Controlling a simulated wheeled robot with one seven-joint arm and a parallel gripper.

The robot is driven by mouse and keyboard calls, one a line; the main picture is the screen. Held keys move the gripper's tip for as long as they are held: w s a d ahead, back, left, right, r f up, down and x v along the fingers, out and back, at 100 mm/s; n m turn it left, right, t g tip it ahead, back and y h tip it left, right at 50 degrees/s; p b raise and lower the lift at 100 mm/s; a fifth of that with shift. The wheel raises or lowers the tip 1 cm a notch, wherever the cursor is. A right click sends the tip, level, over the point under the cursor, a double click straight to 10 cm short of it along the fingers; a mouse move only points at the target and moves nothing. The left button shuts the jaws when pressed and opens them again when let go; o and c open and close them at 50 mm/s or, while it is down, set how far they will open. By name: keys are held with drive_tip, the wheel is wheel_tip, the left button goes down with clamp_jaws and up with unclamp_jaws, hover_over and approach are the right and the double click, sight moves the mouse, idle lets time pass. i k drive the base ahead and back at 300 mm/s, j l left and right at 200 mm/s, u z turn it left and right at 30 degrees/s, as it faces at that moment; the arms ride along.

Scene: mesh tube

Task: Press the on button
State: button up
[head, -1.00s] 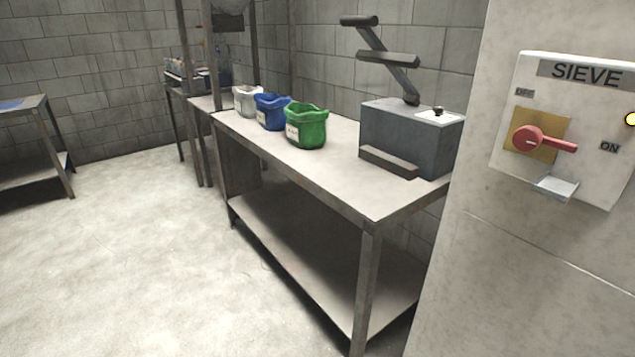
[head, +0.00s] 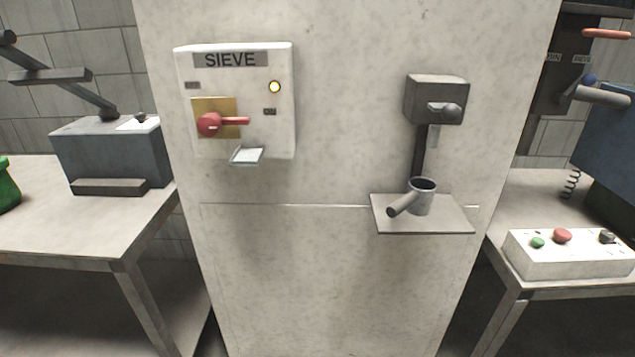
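A white button box (head: 573,258) sits on the right-hand table. On its top are a green button (head: 537,242), a red button (head: 562,235) and a dark knob (head: 607,237); no label on them is readable. A panel marked SIEVE (head: 275,130) is fixed to the pale pillar at upper left. My gripper is not in view.
A shelf (head: 440,226) with a grey metal cup (head: 423,197) juts from the pillar (head: 330,270), below a dark wall device (head: 437,100). A left table (head: 100,228) holds a grey box (head: 105,152). A blue machine (head: 612,140) stands at far right.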

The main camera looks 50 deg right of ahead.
sight(537, 242)
drive_tip(key=z, duration=2.25)
